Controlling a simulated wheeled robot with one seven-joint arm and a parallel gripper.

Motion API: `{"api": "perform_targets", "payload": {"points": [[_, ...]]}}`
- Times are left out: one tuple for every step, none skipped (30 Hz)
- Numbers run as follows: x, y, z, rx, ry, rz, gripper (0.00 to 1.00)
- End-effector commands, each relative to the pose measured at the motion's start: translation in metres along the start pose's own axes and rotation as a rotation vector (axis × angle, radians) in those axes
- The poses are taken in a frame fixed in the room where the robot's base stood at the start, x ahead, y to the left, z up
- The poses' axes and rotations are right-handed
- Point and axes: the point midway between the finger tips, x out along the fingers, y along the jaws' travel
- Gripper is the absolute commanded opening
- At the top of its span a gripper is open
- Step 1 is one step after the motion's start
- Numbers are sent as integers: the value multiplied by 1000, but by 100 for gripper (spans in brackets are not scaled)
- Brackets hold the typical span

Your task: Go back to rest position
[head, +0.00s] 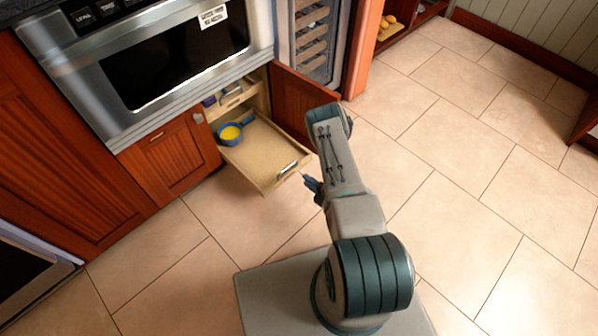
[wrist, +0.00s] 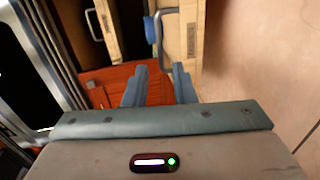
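My gripper (head: 310,183) is low beside the front of the pulled-out wooden drawer (head: 262,140), just right of its metal handle (head: 287,169). In the wrist view the two blue-grey fingers of my gripper (wrist: 159,72) are apart with nothing held between them. The drawer handle (wrist: 160,14) shows just beyond the fingertips; exact contact is hard to tell. A blue bowl with yellow inside (head: 230,133) sits in the drawer near its left side.
A microwave (head: 170,60) is above the drawer. A wooden cabinet door (head: 296,103) stands open right of the drawer, and a closed cabinet door (head: 172,155) is at its left. A second, upper drawer (head: 238,97) is partly visible. The tiled floor (head: 470,180) at right is clear.

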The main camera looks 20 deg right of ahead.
Motion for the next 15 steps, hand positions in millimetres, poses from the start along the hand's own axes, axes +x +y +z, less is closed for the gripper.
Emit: {"api": "perform_targets", "payload": {"points": [[-8,1,0,0,-1,-2,24],[-11,1,0,0,-1,-1,24],[-15,1,0,0,0,-2,24],[-17,0,0,0,0,-2,24],[-19,0,0,0,0,-1,24],[-21,0,0,0,0,0,24],[-22,0,0,0,0,0,24],[-22,0,0,0,0,1,24],[-22,0,0,0,0,1,24],[-22,0,0,0,1,1,24],[-22,0,0,0,1,1,24],[-22,0,0,0,1,1,24],[-22,0,0,0,1,1,24],[-22,0,0,0,1,1,24],[-22,0,0,0,1,1,24]]}}
